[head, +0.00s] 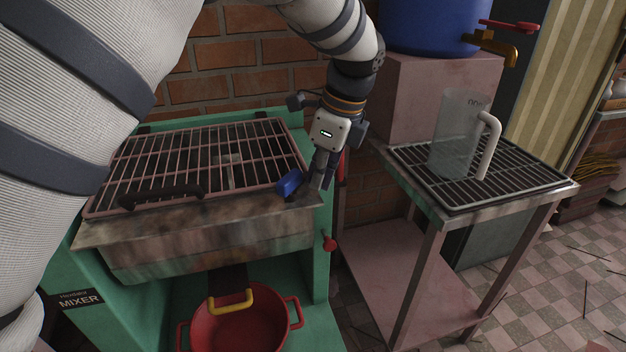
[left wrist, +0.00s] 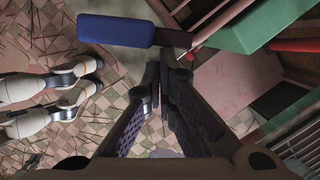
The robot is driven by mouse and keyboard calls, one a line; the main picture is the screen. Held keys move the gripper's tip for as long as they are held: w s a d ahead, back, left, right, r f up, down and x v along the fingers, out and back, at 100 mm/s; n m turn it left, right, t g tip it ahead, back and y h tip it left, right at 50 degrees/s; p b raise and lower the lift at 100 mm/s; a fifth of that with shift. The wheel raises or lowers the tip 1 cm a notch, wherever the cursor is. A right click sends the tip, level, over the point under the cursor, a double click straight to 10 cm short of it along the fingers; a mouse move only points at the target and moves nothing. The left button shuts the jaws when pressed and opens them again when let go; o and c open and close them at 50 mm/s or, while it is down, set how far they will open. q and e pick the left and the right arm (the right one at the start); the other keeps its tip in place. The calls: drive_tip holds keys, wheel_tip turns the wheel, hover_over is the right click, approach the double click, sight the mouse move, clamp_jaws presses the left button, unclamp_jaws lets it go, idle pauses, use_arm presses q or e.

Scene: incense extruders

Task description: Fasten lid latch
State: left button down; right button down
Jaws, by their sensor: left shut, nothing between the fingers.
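The mixer has a reddish wire-grid lid (head: 200,160) lying flat over its stained metal trough (head: 210,245). A dark curved handle (head: 160,196) sits at the lid's front left. The blue latch (head: 289,183) is at the lid's front right corner; in the left wrist view its blue grip (left wrist: 115,30) shows large at the upper left. My left gripper (head: 322,178) points down just right of the latch, shut and empty. In the left wrist view its fingertips (left wrist: 165,72) are together, below and right of the blue grip. Whether they touch it cannot be told. My right gripper is not in view.
A red pot (head: 243,318) stands beneath the trough, below a yellow handle (head: 231,302). A red knob (head: 330,244) projects from the green frame. To the right, a grated stand (head: 470,205) carries a clear jug (head: 458,135). A blue barrel (head: 428,25) stands behind.

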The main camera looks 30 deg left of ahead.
use_arm(q)
drive_tip(key=shift+w+a+n, duration=0.15)
drive_tip(key=shift+w+n, duration=0.05)
drive_tip(key=shift+n, duration=0.3)
drive_tip(key=shift+w+a+n+g, duration=0.2)
drive_tip(key=shift+a+n, duration=0.1)
drive_tip(key=shift+n, duration=0.4)
drive_tip(key=shift+w+a+n+g, duration=0.2)
drive_tip(key=shift+a+n, duration=0.1)
drive_tip(key=shift+n, duration=0.4)
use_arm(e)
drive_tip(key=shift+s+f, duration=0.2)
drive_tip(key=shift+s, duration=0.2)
use_arm(q)
drive_tip(key=shift+s, duration=0.1)
